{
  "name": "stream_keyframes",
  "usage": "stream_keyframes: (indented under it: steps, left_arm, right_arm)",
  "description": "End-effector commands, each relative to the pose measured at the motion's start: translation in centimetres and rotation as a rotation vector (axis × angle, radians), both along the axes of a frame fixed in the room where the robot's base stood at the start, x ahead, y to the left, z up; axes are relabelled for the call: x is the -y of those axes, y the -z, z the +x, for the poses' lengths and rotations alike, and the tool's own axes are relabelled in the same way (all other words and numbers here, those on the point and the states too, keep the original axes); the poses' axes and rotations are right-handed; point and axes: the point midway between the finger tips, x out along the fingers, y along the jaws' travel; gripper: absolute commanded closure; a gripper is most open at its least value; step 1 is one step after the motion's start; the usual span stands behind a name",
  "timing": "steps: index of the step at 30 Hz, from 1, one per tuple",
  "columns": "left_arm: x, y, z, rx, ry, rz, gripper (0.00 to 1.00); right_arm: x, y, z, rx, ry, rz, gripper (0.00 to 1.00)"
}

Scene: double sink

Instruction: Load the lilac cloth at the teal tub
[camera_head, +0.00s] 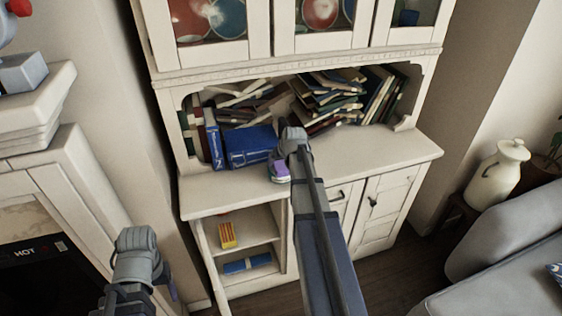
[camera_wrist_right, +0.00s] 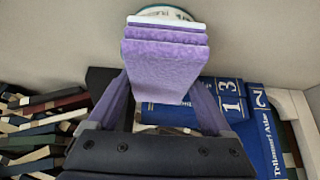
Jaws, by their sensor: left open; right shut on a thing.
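The lilac cloth (camera_wrist_right: 165,68), a folded block of several layers, is between the fingers of my right gripper (camera_wrist_right: 162,105), which is shut on it. In the head view the cloth (camera_head: 279,167) is at the end of my right arm, over the counter's front left part. A round white tub with a teal rim (camera_wrist_right: 160,11) shows behind the cloth in the right wrist view, mostly hidden by it. I cannot tell whether cloth and tub touch. My left gripper (camera_head: 170,288) is open at the lower left, away from the cabinet, with its fingers partly hidden.
Blue atlas books (camera_head: 248,146) stand or lean behind the cloth on the white cabinet's counter (camera_head: 370,158), and stacked books fill the niche. The counter's right part is clear. Open shelves below hold a red-and-yellow box (camera_head: 227,235) and a blue roll (camera_head: 247,263).

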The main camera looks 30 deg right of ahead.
Motion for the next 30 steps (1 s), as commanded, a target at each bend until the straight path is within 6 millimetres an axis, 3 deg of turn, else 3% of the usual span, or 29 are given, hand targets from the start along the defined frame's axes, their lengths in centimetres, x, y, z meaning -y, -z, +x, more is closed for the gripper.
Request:
stream_keyframes:
  steps: [17, 30]
  left_arm:
    - [0.0, 0.0, 0.0, 0.0, 0.0, 0.0, 0.3]
    - [0.0, -3.0, 0.0, 0.0, 0.0, 0.0, 0.3]
  right_arm:
    - [-0.1, 0.0, -0.1, -0.005, -0.001, 0.002, 0.6]
    - [0.0, -3.0, -0.1, -0.002, 0.0, 0.001, 0.6]
